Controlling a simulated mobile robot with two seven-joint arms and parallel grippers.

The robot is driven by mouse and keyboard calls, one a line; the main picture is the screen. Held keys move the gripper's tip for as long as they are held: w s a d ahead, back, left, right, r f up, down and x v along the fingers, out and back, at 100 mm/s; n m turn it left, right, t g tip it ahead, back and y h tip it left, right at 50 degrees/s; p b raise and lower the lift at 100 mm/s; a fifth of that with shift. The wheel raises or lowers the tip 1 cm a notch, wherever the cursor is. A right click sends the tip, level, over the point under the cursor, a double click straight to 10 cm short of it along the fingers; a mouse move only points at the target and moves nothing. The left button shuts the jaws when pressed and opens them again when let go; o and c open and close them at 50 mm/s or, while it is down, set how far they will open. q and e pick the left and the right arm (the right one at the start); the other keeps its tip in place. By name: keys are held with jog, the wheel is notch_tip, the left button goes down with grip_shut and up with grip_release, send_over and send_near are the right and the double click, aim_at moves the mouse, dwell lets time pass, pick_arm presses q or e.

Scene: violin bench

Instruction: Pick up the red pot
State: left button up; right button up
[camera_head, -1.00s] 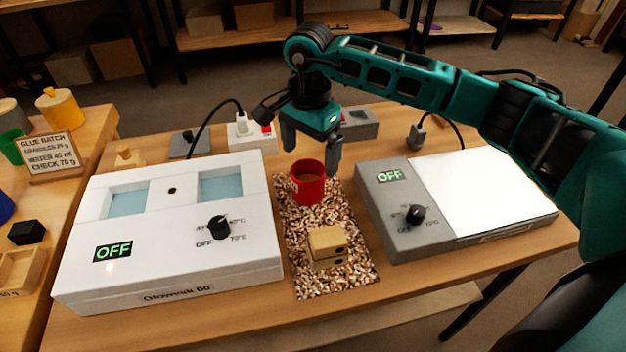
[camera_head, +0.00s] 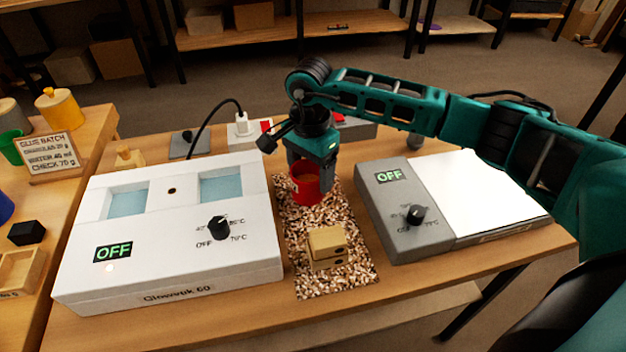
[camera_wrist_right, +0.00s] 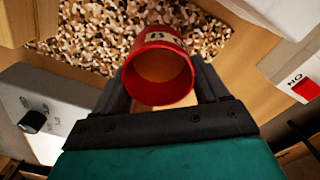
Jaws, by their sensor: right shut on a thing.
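The red pot (camera_head: 306,192) stands at the back of the speckled mat (camera_head: 303,222), between the white and grey devices. My right gripper (camera_head: 311,178) has come down over it from above, with a finger on either side, and is shut on it. In the right wrist view the pot (camera_wrist_right: 158,72) sits between the two fingers (camera_wrist_right: 160,95). Its open mouth faces the camera, its inside looks tan, and a pale label with a dark letter shows on its side. My left gripper is not in view.
The white two-well device (camera_head: 170,262) is to the left and the grey device with a white plate (camera_head: 400,238) to the right; both displays read OFF. Wooden blocks (camera_head: 327,246) lie on the mat in front of the pot. A power strip (camera_head: 245,139) is behind.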

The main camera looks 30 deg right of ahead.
jog(key=c, duration=0.5)
jog(key=shift+o, duration=0.2)
jog(key=shift+r, duration=0.1)
